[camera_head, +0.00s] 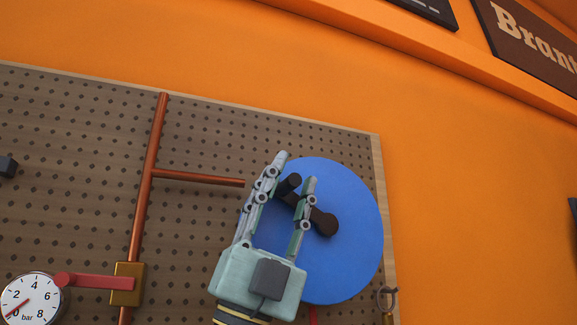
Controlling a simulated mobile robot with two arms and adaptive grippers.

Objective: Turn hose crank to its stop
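The hose crank is a dark arm (322,222) on the front of a large blue round reel (352,248). Its hub is at the lower right, and the arm slants up and left to a black handle (290,184). My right gripper (297,170) reaches up from below, with one finger on each side of the handle. The fingers lean inward and appear closed on it, with little gap showing. The gripper's body covers the lower left of the reel. My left gripper is not in view.
A pegboard (80,180) carries the reel. A copper pipe (150,170) with a side branch runs left of it. A red lever (100,282) on a brass valve and a pressure gauge (35,300) are at the lower left. A metal ring (388,298) hangs at the right.

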